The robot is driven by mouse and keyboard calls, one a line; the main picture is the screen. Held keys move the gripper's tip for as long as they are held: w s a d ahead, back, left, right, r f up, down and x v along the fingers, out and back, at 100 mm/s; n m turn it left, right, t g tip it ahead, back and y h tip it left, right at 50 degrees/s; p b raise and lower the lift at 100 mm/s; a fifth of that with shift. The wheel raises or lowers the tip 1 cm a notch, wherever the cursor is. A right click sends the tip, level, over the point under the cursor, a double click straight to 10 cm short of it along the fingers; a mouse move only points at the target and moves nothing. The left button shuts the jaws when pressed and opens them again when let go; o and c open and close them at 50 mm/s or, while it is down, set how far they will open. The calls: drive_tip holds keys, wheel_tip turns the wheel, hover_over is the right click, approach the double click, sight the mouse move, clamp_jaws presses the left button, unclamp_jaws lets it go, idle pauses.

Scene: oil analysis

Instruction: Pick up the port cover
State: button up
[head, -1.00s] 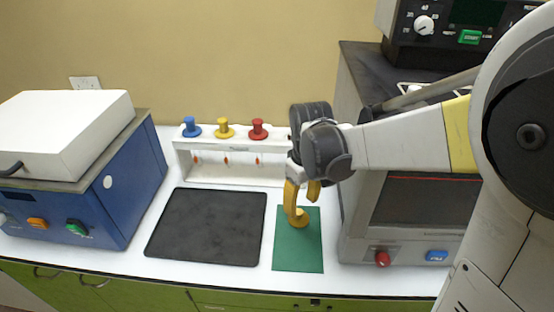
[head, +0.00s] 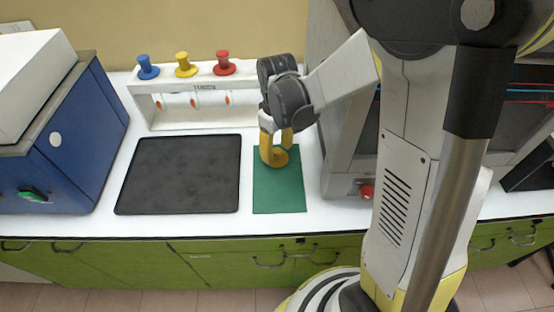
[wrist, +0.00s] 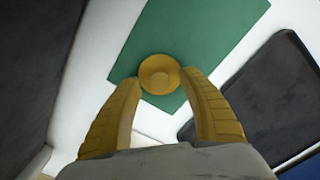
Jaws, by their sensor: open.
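The port cover (wrist: 159,73) looks like a small round yellow-gold piece with a raised rim and a dished centre. It lies on the green mat (wrist: 215,30). In the head view the port cover (head: 280,158) shows beside my fingertips, partly hidden by them. My gripper (head: 275,150) points down over the mat with its yellow fingers apart. In the wrist view my gripper (wrist: 161,80) is open, with one fingertip at each side of the cover's near edge. I cannot tell whether the fingers touch it.
A black mat (head: 180,175) lies left of the green one. Behind stands a white rack (head: 150,112) with blue, yellow and red knobbed pieces. A blue machine (head: 75,140) stands at left. A grey machine (head: 340,165) stands close on the right.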

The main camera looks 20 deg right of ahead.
drive_tip(key=shift+f, duration=0.7)
clamp_jaws()
drive_tip(key=shift+r, duration=0.1)
